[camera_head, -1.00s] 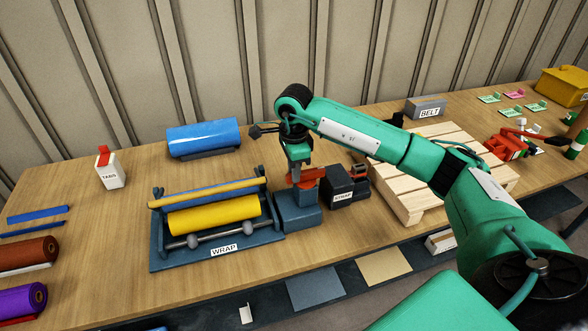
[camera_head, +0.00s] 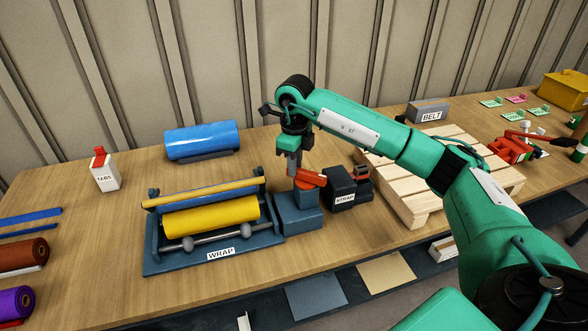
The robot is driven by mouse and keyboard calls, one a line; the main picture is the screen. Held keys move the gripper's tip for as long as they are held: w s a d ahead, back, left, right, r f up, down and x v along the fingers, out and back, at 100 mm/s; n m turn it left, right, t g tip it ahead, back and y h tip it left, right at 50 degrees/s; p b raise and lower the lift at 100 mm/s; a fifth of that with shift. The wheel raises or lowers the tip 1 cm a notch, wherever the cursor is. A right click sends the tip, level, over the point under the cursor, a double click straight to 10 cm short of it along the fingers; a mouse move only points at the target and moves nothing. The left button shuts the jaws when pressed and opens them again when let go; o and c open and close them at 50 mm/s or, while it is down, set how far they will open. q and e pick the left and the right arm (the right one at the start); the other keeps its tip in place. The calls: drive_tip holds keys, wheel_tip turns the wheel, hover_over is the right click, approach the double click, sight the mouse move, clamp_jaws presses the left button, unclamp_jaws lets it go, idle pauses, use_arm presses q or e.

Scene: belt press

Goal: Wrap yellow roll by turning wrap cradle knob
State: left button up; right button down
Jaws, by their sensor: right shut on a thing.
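The yellow roll (camera_head: 212,216) lies in the blue wrap cradle (camera_head: 164,263) labelled WRAP, left of centre. A yellow bar (camera_head: 200,195) runs along the roll's far side, and a grey rod with round ends lies along its near side. The red knob (camera_head: 311,178) sits on top of a blue block (camera_head: 298,212) at the cradle's right end. My right gripper (camera_head: 295,172) points down and is shut on the red knob. Its fingertips are small and partly hidden. My left gripper is not in view.
A black STRAP device (camera_head: 341,187) stands close right of the knob, with a wooden pallet (camera_head: 420,207) beyond. A glossy blue roll (camera_head: 201,139) lies behind the cradle. A TABS box (camera_head: 106,171) and brown and purple rolls are at left.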

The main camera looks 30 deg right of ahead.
drive_tip(key=m, duration=0.2)
drive_tip(key=d+m, duration=0.1)
drive_tip(key=shift+w+m+b, duration=0.25)
drive_tip(key=shift+m+b, duration=0.15)
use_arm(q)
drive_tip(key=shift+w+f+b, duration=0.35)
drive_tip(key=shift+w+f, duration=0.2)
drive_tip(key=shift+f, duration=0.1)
use_arm(e)
drive_tip(key=m, duration=0.2)
drive_tip(key=d+m, duration=0.1)
drive_tip(key=m, duration=0.2)
drive_tip(key=d+m, duration=0.1)
drive_tip(key=m, duration=0.1)
drive_tip(key=shift+s, duration=0.1)
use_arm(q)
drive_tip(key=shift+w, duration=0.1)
use_arm(e)
drive_tip(key=shift+d+m, duration=0.1)
drive_tip(key=shift+m, duration=0.3)
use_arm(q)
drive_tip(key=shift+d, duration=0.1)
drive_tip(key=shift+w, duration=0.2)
use_arm(e)
drive_tip(key=c, duration=1.3)
unclamp_jaws()
drive_tip(key=shift+r, duration=0.1)
